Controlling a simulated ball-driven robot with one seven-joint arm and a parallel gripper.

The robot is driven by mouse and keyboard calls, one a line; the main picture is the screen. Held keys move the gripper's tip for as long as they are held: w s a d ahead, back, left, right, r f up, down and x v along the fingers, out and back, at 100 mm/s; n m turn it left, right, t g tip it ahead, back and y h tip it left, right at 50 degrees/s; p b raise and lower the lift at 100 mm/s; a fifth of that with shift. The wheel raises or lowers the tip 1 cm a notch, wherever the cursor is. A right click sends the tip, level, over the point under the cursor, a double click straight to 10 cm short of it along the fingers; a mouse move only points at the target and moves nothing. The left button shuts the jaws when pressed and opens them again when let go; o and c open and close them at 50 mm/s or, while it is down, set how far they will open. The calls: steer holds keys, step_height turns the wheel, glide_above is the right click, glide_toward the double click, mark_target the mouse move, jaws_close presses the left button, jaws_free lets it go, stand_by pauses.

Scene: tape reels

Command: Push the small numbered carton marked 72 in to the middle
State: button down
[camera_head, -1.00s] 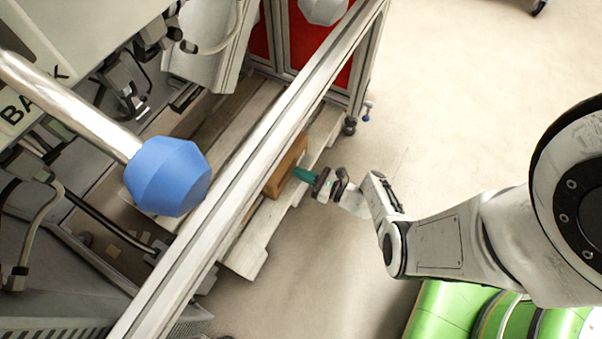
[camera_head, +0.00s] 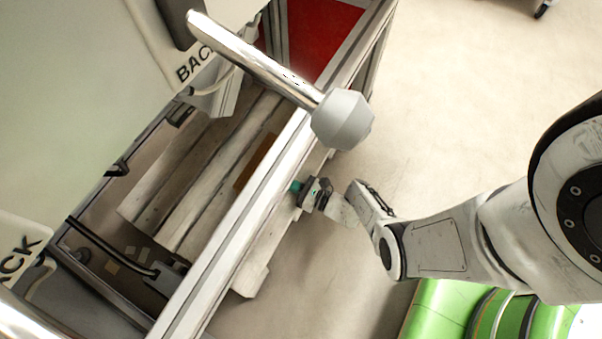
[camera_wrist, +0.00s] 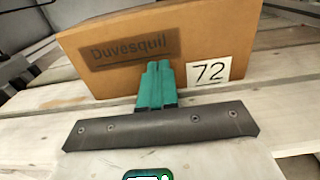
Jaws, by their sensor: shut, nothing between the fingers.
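The small carton marked 72 (camera_wrist: 200,35) is brown cardboard, with a "Duvesquil" stamp and a white 72 label on the side facing me. It stands upright on pale wooden slats in the wrist view. In the head view only a strip of the carton (camera_head: 254,160) shows behind the metal rail. My gripper (camera_wrist: 156,70) is shut with nothing between its teal fingers. Its tips are at the lower middle of the carton's labelled face, apparently touching it. In the head view my gripper (camera_head: 296,187) is at the rail's right side, its tips partly hidden.
The carton's wooden pallet (camera_head: 190,205) lies under a machine frame. A long metal rail (camera_head: 240,228) runs above the pallet's near edge, close to my gripper. A handle with a grey knob (camera_head: 342,120) juts out overhead. Open floor (camera_head: 450,110) lies to the right.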

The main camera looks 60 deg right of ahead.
mark_target(252, 166)
steer(key=w+b, duration=0.1)
steer(key=w, duration=0.3)
steer(key=w+b, duration=0.1)
steer(key=w, duration=0.3)
steer(key=w+b, duration=0.1)
steer(key=w, duration=0.3)
steer(key=shift+w+a, duration=0.2)
steer(key=shift+a, duration=0.1)
steer(key=shift+s, duration=0.1)
